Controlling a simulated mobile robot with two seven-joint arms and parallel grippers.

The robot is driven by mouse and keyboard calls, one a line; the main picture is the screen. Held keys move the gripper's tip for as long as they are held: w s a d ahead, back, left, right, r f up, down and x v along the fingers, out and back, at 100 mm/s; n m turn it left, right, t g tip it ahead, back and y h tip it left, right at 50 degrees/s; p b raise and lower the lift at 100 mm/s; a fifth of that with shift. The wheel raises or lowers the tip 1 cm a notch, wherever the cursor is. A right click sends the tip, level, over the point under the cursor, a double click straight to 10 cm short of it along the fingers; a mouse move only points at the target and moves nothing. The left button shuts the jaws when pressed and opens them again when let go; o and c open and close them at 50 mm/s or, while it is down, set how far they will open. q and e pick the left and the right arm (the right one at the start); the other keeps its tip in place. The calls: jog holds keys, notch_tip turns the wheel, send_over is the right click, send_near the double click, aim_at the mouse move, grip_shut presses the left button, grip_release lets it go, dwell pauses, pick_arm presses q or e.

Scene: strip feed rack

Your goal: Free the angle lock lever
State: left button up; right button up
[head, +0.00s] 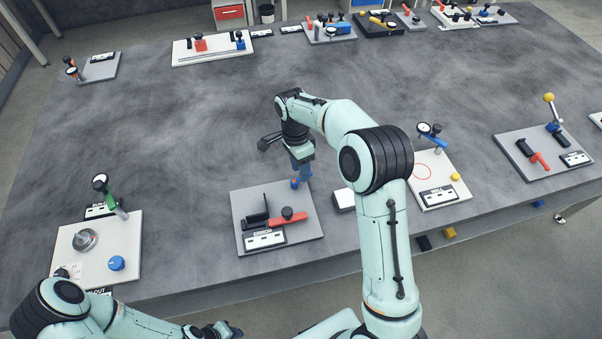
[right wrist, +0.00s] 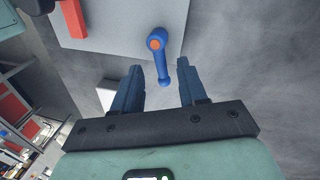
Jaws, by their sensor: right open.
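The angle lock lever (right wrist: 162,62) is blue with an orange round button on its hub, in the right wrist view. Its handle points down between the two fingers of my right gripper (right wrist: 160,70). The gripper is open, with gaps at both sides of the handle. In the head view the lever's blue end (head: 295,184) shows at the far right corner of a grey plate (head: 245,203), and my right gripper (head: 303,172) is over it. My left gripper (head: 215,331) is at the bottom edge of the head view, its jaws unclear.
A red toggle clamp (head: 290,219), a black upright bracket (head: 255,218) and a label stand on the same plate. A white block (head: 343,200) lies to its right. A white panel (head: 140,230) with knobs is at left, other fixtures at right. The middle table is clear.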

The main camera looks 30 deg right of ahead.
jog(key=shift+s+f, duration=0.15)
jog(key=shift+f, duration=0.95)
grip_shut()
